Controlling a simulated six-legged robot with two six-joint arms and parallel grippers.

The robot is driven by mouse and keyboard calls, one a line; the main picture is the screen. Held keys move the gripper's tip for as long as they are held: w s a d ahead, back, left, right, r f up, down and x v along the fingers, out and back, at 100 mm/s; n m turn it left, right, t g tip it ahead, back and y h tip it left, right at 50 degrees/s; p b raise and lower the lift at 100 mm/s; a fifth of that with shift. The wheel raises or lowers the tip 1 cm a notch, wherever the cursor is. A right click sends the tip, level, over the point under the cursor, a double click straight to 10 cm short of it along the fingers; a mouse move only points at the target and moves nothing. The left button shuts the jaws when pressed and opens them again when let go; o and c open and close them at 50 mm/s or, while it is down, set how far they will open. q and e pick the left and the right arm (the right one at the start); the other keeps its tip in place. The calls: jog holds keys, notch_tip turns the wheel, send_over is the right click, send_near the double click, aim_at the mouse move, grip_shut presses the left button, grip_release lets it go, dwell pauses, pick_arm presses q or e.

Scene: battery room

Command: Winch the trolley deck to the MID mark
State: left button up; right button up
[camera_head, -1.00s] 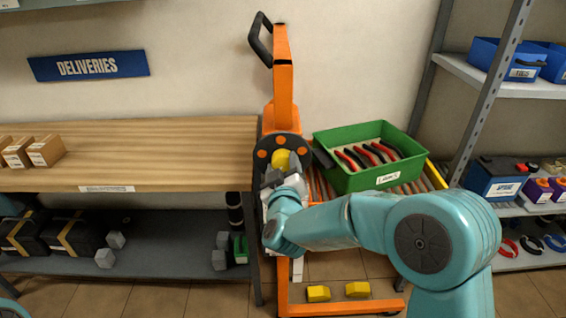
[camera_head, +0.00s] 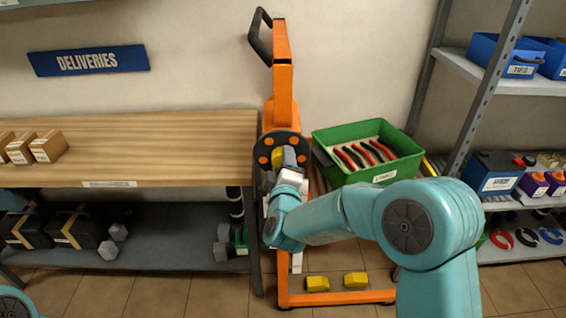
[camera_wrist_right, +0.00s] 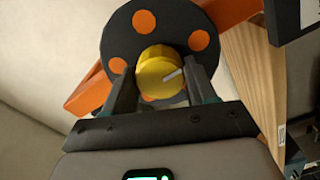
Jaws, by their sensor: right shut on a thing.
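The orange trolley (camera_head: 283,85) stands against the wall, with a dark winch wheel with orange dots (camera_head: 265,141) on its mast. A yellow knob sits at the wheel's centre; it shows in the right wrist view (camera_wrist_right: 155,70) with a pale line on its face. My right gripper (camera_head: 285,160) is shut on the knob, one finger on each side, and partly hides it in the head view. The trolley deck is mostly hidden under a green crate (camera_head: 347,178). I cannot make out the MID mark. My left gripper is out of view.
The green crate holds several red and black-handled tools. A wooden bench (camera_head: 130,147) stands close on the trolley's left, and a metal shelf rack (camera_head: 489,85) stands on the right. Two yellow blocks (camera_head: 318,284) lie low within the orange base frame.

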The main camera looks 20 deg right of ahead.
dwell(0.4)
jog(key=o, duration=1)
jog(key=shift+o, duration=0.2)
jog(key=shift+s, duration=0.15)
jog(key=b+v, duration=0.2)
jog(key=v, duration=1.4)
jog(key=shift+b, duration=0.3)
